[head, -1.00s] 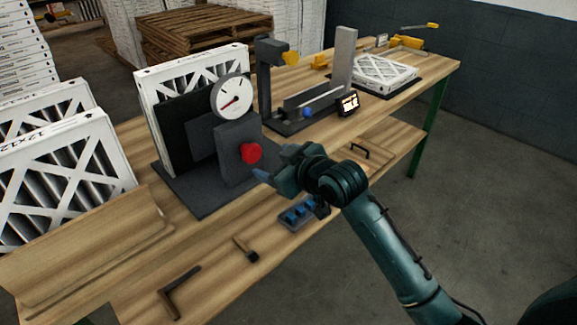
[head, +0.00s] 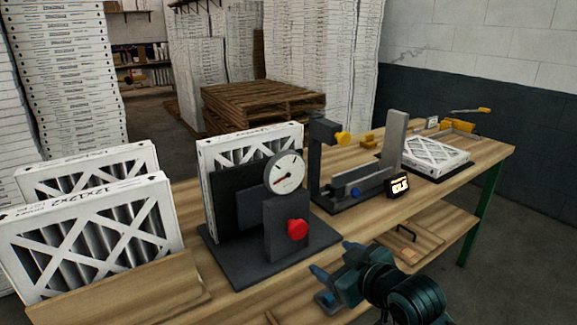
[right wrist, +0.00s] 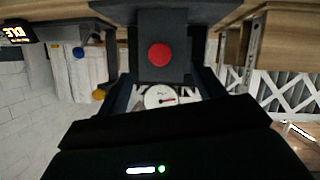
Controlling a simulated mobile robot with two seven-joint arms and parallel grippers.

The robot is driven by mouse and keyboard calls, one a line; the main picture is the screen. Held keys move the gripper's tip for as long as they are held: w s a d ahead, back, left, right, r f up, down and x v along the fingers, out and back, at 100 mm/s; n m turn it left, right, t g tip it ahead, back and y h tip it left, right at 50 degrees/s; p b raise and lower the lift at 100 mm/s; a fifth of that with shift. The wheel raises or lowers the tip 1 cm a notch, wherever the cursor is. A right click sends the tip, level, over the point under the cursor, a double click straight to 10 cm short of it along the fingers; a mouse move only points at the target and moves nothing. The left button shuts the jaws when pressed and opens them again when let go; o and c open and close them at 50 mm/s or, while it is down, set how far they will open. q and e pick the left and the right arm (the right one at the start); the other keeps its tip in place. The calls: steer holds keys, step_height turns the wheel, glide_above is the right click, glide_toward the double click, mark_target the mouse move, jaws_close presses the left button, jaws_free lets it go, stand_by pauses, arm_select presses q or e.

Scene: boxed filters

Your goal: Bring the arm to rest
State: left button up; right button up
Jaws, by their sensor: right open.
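My right gripper (head: 324,285) is at the lower middle of the head view, in front of the workbench. Its jaws are open and I see nothing between them. It is below and to the right of the red button (head: 297,229) on the dark gauge stand (head: 262,270), apart from it. In the right wrist view the red button (right wrist: 159,54) and the white dial (right wrist: 160,97) show between the two dark fingers. My left gripper is not in view.
Boxed filters (head: 90,235) stand at the left of the bench, and one filter (head: 252,145) is in the gauge stand. A dark fixture (head: 352,190) with a small display (head: 398,186) is further right. Another filter (head: 437,154) lies flat at the far end. A lower shelf (head: 440,240) sticks out.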

steer(key=s+d+f+m+g+h, duration=0.2)
steer(key=s+f+m, duration=0.2)
steer(key=s+f, duration=1.8)
step_height(320, 180, down, 3)
steer(key=shift+s+d+f+m+h, duration=0.2)
steer(key=shift+d+m+h, duration=0.1)
steer(key=shift+d+m, duration=0.1)
